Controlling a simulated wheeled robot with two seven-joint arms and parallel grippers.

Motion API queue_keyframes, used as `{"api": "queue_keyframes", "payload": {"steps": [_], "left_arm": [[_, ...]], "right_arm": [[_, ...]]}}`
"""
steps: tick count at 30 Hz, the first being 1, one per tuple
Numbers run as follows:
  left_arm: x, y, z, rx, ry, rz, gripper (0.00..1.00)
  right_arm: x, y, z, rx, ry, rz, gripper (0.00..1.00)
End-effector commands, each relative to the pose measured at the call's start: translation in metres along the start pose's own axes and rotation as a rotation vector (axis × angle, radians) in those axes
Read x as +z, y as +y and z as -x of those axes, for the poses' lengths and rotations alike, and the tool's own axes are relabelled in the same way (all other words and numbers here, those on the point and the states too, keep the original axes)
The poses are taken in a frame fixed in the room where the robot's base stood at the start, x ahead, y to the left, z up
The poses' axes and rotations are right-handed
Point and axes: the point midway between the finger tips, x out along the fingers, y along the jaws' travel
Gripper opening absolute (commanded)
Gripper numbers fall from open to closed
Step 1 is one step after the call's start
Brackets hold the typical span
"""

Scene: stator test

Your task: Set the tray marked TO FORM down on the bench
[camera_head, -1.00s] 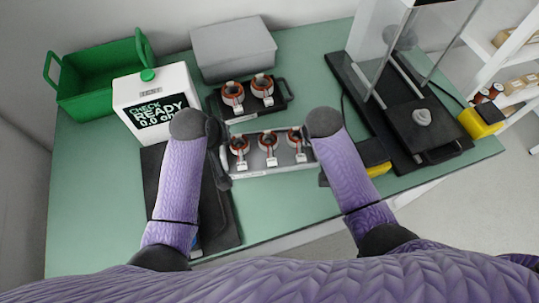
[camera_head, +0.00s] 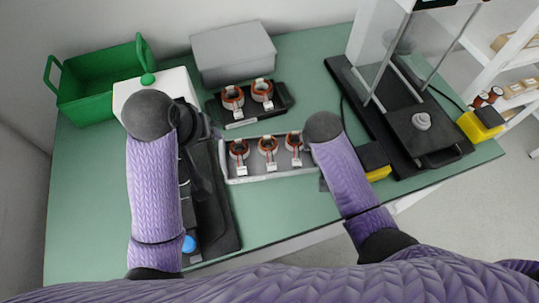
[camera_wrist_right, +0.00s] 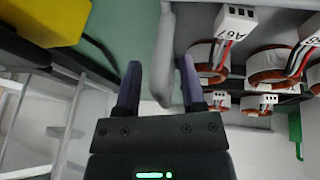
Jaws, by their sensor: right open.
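A light grey tray (camera_head: 270,175) holds three copper-wound stators in a row and appears to rest level on the green bench (camera_head: 290,210). I cannot read any marking on it. My right gripper (camera_wrist_right: 160,70) is open at the tray's right end. In the right wrist view, the tray's end wall (camera_wrist_right: 165,45) stands between the two fingers, with a gap visible beside it. In the head view my right forearm mostly hides that gripper. My left gripper (camera_head: 203,140) is off to the left of the tray, apart from it, and its fingers are not clear.
A black tray (camera_head: 283,108) with two stators lies just behind. A grey box (camera_head: 233,55), a green crate (camera_head: 98,85) and a white meter (camera_head: 128,90) stand at the back left. A black-based test stand (camera_head: 400,130) and yellow-black blocks (camera_head: 480,122) are at right.

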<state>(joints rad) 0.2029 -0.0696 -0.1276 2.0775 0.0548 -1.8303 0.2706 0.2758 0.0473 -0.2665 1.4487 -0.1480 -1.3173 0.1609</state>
Motion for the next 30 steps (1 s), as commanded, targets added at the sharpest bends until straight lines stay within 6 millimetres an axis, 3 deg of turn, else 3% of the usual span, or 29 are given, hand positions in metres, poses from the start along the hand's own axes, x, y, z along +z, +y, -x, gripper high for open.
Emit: {"api": "queue_keyframes", "payload": {"steps": [5, 12, 16, 20, 30], "left_arm": [[0.000, 0.000, 0.006, -0.001, 0.000, 0.000, 0.52], [0.000, 0.000, 0.006, 0.000, 0.000, 0.000, 0.52], [0.000, 0.000, 0.005, 0.000, 0.000, 0.000, 0.52], [0.000, 0.000, 0.005, 0.000, 0.000, 0.000, 0.52], [0.000, 0.000, 0.005, 0.000, 0.000, 0.000, 0.52]], "right_arm": [[-0.001, 0.000, 0.019, 0.000, 0.005, 0.000, 0.52], [-0.001, 0.000, 0.086, -0.001, 0.005, 0.000, 0.52], [-0.001, 0.000, 0.110, -0.001, 0.002, 0.000, 0.52], [0.000, 0.000, 0.120, -0.001, 0.001, 0.000, 0.52], [0.000, 0.000, 0.120, 0.000, 0.000, 0.000, 0.52]]}}
